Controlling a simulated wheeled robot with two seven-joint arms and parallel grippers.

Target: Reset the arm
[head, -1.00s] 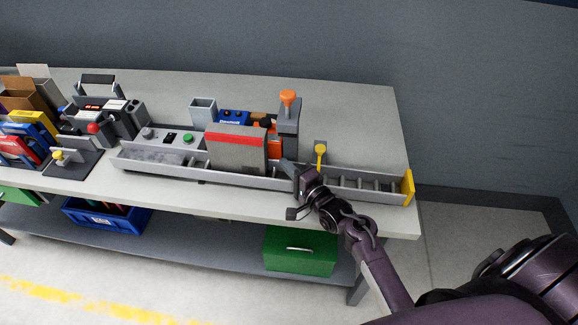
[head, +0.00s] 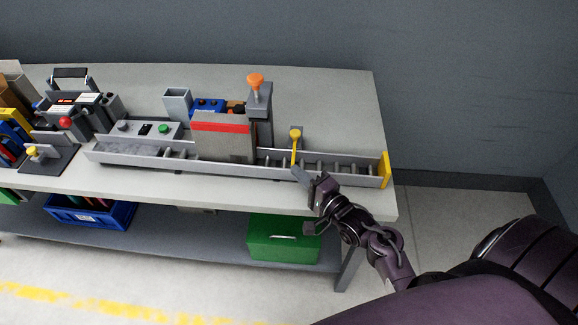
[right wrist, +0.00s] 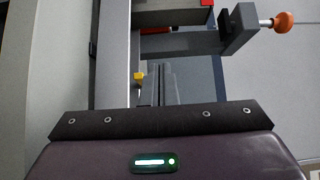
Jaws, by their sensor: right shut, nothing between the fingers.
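My right gripper (head: 303,176) is shut and empty. In the head view its fingers are just in front of the conveyor (head: 340,172), close to a lever with a yellow knob (head: 295,134); I cannot tell whether they touch it. The lever stands near the conveyor's right part. In the right wrist view the shut fingers (right wrist: 160,85) point along the conveyor, with a yellow part (right wrist: 138,76) beside them. My left gripper is not in view.
A grey housing with a red stripe (head: 222,140) covers the conveyor's middle. Behind it stands a post with an orange knob (head: 255,80). A control box with a green button (head: 163,128) is to the left. A green box (head: 283,238) and blue bin (head: 90,212) are below. The bench's back right is clear.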

